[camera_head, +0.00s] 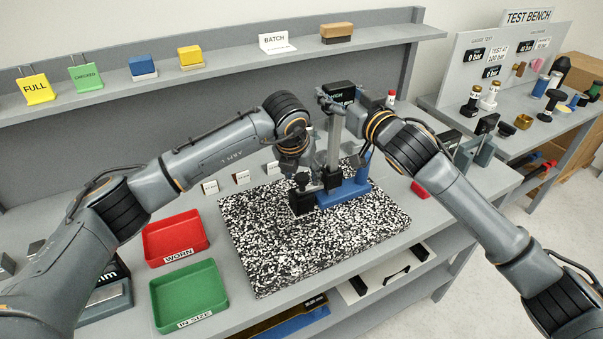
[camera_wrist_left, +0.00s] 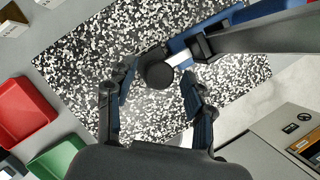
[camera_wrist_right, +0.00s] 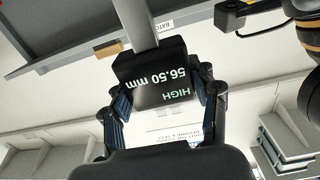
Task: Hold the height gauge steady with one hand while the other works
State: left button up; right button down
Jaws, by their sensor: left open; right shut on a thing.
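The height gauge stands upright on the speckled plate (camera_head: 310,240), with a blue base (camera_head: 347,192), a grey column (camera_head: 335,145) and a black display head (camera_head: 340,92) on top. My right gripper (camera_wrist_right: 163,97) is shut on this display head. My left gripper (camera_head: 303,178) is low over the plate at the gauge's left side. In the left wrist view it (camera_wrist_left: 158,80) is open, its fingers on either side of a round black knob (camera_wrist_left: 158,74); I cannot tell whether they touch it.
A red tray marked WORN (camera_head: 175,238) and a green tray marked IN SIZE (camera_head: 188,297) stand left of the plate. Small cards (camera_head: 242,177) stand behind it. A shelf (camera_head: 230,62) with coloured blocks runs along the back. The plate's front is clear.

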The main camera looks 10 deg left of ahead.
pick_arm(q)
jog(key=shift+f, duration=0.1)
jog(key=c, duration=1)
notch_tip(320, 180, up, 10)
jog(key=shift+w, duration=0.15)
jog(key=o, duration=0.9)
jog(key=shift+o, duration=0.5)
jog(key=v, duration=1.2)
